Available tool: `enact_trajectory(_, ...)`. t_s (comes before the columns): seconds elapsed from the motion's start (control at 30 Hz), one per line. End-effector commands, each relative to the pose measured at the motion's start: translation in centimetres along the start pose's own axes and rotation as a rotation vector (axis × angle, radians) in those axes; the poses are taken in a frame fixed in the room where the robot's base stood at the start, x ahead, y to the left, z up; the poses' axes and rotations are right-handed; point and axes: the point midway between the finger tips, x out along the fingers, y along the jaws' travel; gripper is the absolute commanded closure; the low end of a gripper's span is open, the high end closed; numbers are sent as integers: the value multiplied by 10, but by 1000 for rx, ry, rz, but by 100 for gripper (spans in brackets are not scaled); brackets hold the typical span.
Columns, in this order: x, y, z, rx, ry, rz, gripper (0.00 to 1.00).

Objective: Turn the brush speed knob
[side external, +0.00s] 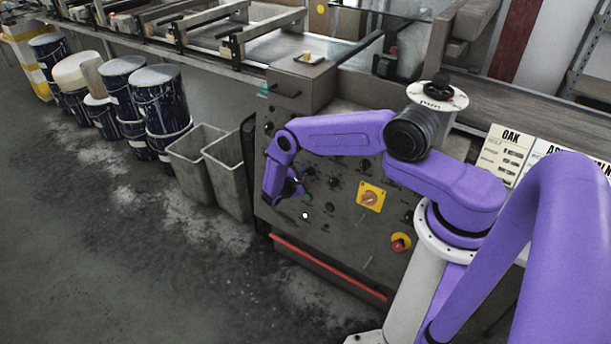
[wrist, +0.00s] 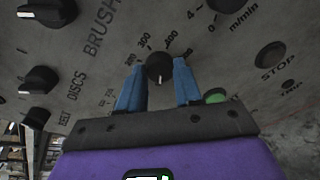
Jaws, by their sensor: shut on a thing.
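The brush speed knob (wrist: 159,66) is a small round black dial with a white pointer mark, set in the grey panel. Printed numbers stand beside it, and the word BRUSH is to its upper left in the wrist view. My gripper (wrist: 160,68) has its two blue fingers on either side of the knob and is shut on it. In the side external view my gripper (side external: 284,197) is at the left part of the control panel (side external: 335,235), and the knob there is hidden behind my arm.
Black selector knobs (wrist: 44,65) line the left of the wrist view. An m/min knob (wrist: 226,5), a STOP button (wrist: 270,55) and a green button (wrist: 215,96) are nearby. A yellow-plated switch (side external: 371,197) and red button (side external: 400,243) are further right. Grey bins (side external: 194,158) stand left.

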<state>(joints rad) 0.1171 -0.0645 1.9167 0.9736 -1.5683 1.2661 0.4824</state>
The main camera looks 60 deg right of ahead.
Motion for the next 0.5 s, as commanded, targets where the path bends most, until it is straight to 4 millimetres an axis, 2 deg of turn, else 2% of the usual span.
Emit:
enact_trajectory(0.27, -1, 0, 0, 70, 5, 7, 96)
enact_trajectory(0.5, -1, -1, 0, 239, 16, 23, 96)
